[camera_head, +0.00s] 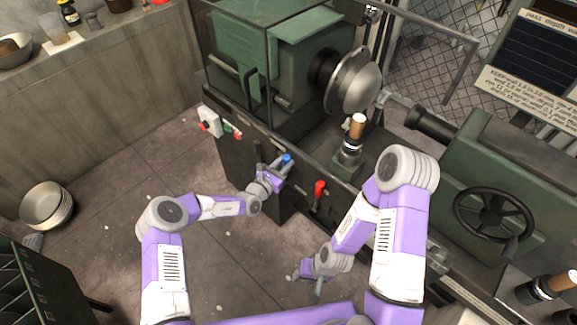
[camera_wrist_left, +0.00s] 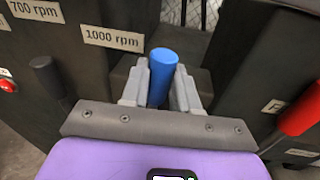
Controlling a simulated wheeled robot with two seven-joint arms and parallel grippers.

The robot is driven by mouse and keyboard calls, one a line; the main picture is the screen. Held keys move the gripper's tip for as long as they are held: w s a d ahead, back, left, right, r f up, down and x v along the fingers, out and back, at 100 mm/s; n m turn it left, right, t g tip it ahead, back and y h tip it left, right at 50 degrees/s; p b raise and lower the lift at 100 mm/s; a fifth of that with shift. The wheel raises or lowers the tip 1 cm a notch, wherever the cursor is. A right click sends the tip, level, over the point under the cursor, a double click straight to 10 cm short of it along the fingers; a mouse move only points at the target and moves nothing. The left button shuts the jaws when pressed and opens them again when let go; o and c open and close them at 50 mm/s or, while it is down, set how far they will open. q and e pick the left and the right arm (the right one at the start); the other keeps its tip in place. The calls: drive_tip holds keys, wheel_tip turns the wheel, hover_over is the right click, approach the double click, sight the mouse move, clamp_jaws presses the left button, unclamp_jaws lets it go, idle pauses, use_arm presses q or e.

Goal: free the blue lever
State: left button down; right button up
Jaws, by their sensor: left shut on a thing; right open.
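The blue lever (camera_head: 286,158) stands on the front of the dark machine cabinet. In the left wrist view its blue handle (camera_wrist_left: 162,72) is between the two grey fingers. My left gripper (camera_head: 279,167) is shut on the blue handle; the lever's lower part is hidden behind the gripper. A label reading 1000 rpm is beside it, to the left. My right gripper (camera_head: 318,285) is open, low in front of the machine and away from the lever.
A red lever (camera_head: 319,188) is right of the blue one, and a black lever (camera_wrist_left: 48,77) is left of it. The green lathe (camera_head: 300,60) carries a metal bowl (camera_head: 354,82). Floor before the cabinet is partly clear.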

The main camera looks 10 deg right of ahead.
use_arm(q)
drive_tip(key=shift+w+a+f+n+g+b, duration=0.1)
drive_tip(key=shift+w+a+n+g+b, duration=0.2)
drive_tip(key=shift+w+a+n, duration=0.75)
use_arm(e)
drive_tip(key=shift+f, duration=0.25)
use_arm(q)
drive_tip(key=shift+d+n, duration=0.15)
drive_tip(key=shift+n, duration=0.1)
drive_tip(key=c, duration=1.1)
unclamp_jaws()
drive_tip(key=shift+p+v, duration=1.4)
drive_tip(key=shift+v, duration=2.35)
use_arm(e)
drive_tip(key=shift+r, duration=1.4)
